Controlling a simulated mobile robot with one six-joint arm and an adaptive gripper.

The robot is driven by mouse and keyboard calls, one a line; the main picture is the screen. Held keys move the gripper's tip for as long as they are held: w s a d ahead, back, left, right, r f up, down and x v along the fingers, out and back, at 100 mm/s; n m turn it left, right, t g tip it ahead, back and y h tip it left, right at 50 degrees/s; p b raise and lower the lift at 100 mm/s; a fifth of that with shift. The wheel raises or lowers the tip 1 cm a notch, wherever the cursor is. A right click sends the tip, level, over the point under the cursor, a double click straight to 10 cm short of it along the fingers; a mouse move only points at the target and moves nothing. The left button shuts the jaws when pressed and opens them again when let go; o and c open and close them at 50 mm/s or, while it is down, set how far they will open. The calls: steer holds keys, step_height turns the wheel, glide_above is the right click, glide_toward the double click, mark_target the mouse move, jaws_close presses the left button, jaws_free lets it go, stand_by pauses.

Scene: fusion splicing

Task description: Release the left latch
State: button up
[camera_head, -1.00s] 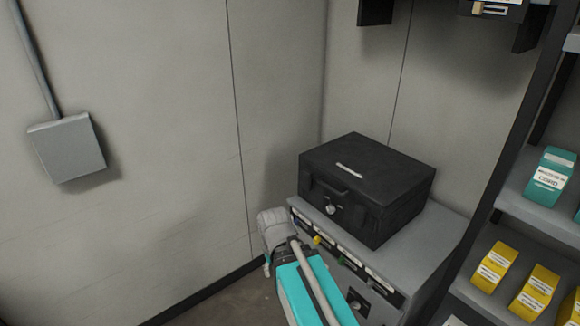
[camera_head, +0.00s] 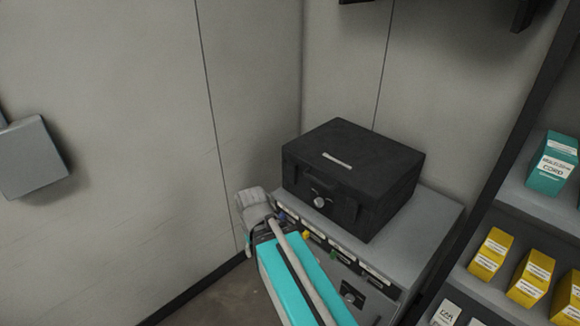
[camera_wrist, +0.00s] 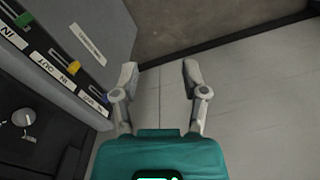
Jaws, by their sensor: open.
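A black case (camera_head: 365,165) with a white label on its lid sits shut on top of a grey cabinet (camera_head: 435,215). A round silver knob (camera_head: 320,202) is on its front; in the wrist view the knob (camera_wrist: 24,117) shows at the lower left. I cannot make out the left latch clearly. My gripper is just left of the cabinet's front, apart from the case. In the wrist view my gripper (camera_wrist: 160,76) is open and empty, its two fingers spread over floor and wall. In the head view its fingertips are hard to make out.
The cabinet front has labelled coloured tabs: green (camera_wrist: 24,19), yellow (camera_wrist: 73,67) and blue. A wall stands close on the left, with a grey wall box (camera_head: 30,158). Shelves at the right hold yellow boxes (camera_head: 490,254) and a teal box (camera_head: 552,163).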

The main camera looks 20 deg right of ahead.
steer(key=o, duration=0.3)
steer(key=shift+d, duration=0.1)
steer(key=shift+o, duration=0.9)
steer(key=shift+w+d+f, duration=0.1)
steer(key=shift+w+f, duration=0.05)
steer(key=w+d+f+n+t+h+b, duration=0.2)
steer(key=w+d+n+h+b, duration=0.65)
steer(key=w+d+n, duration=0.2)
steer(key=w+r+n+t+h+b, duration=0.4)
steer(key=w+r+n+h, duration=0.3)
steer(key=w+n, duration=0.3)
steer(key=shift+a+n+h+b, duration=0.25)
steer(key=shift+n+h+b, duration=0.45)
steer(key=shift+n+h, duration=0.05)
steer(key=shift+w+d, duration=0.15)
